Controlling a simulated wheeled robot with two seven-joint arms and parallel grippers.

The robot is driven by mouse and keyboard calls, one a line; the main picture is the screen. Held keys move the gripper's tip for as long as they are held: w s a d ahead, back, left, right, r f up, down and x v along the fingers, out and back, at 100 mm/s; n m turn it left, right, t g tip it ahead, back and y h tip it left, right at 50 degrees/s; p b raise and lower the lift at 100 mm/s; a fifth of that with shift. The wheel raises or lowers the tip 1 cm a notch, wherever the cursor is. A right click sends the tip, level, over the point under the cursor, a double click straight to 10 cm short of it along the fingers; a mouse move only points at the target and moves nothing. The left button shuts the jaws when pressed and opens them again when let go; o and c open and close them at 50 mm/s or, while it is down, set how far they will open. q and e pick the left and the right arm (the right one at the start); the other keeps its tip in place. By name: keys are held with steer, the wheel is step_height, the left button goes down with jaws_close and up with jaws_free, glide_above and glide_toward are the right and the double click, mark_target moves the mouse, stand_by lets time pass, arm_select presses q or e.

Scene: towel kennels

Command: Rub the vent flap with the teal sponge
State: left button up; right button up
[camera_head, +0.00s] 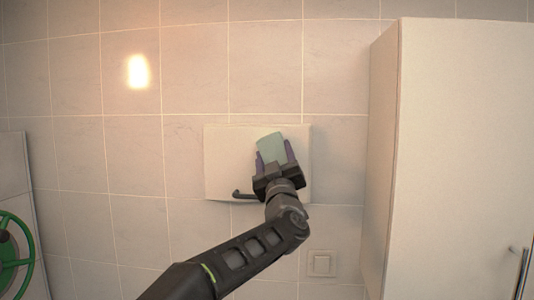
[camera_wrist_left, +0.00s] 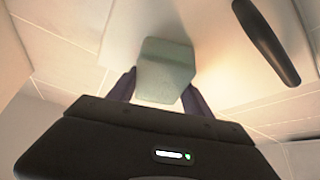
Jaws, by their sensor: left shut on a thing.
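The vent flap (camera_head: 228,160) is a pale rectangular panel on the tiled wall, with a dark handle (camera_head: 243,195) at its lower edge. My left gripper (camera_head: 273,155) is in front of the right half of the flap, shut on the teal sponge (camera_head: 269,147). In the left wrist view the sponge (camera_wrist_left: 165,70) sits between the two purple-grey fingers, and its far end appears at or very near the flap (camera_wrist_left: 215,40). I cannot tell for sure whether it touches. The handle also shows in the left wrist view (camera_wrist_left: 266,42). My right gripper is not in view.
A tall pale cabinet (camera_head: 455,150) with a metal handle stands at the right and juts out from the wall. A wall switch (camera_head: 321,263) is below the flap. A green wheel (camera_head: 18,250) is at the lower left. The tiled wall left of the flap is clear.

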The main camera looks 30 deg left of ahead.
arm_select(q)
steer(key=shift+w+d, duration=0.2)
steer(key=shift+d, duration=0.35)
steer(key=shift+f+h, duration=0.1)
steer(key=shift+h, duration=0.2)
steer(key=shift+w+d+p, duration=0.3)
steer(key=shift+d, duration=0.55)
steer(key=shift+w+d+p, duration=0.25)
steer(key=shift+d+p, duration=0.05)
steer(key=shift+d, duration=0.5)
steer(key=shift+a, duration=0.1)
steer(key=shift+a, duration=0.1)
steer(key=shift+s+a+b, duration=0.25)
steer(key=shift+a+b, duration=0.2)
steer(key=shift+a, duration=0.1)
steer(key=shift+s+a+b, duration=0.2)
steer(key=shift+a, duration=0.3)
steer(key=shift+s+a+b, duration=0.15)
steer(key=shift+a, duration=0.3)
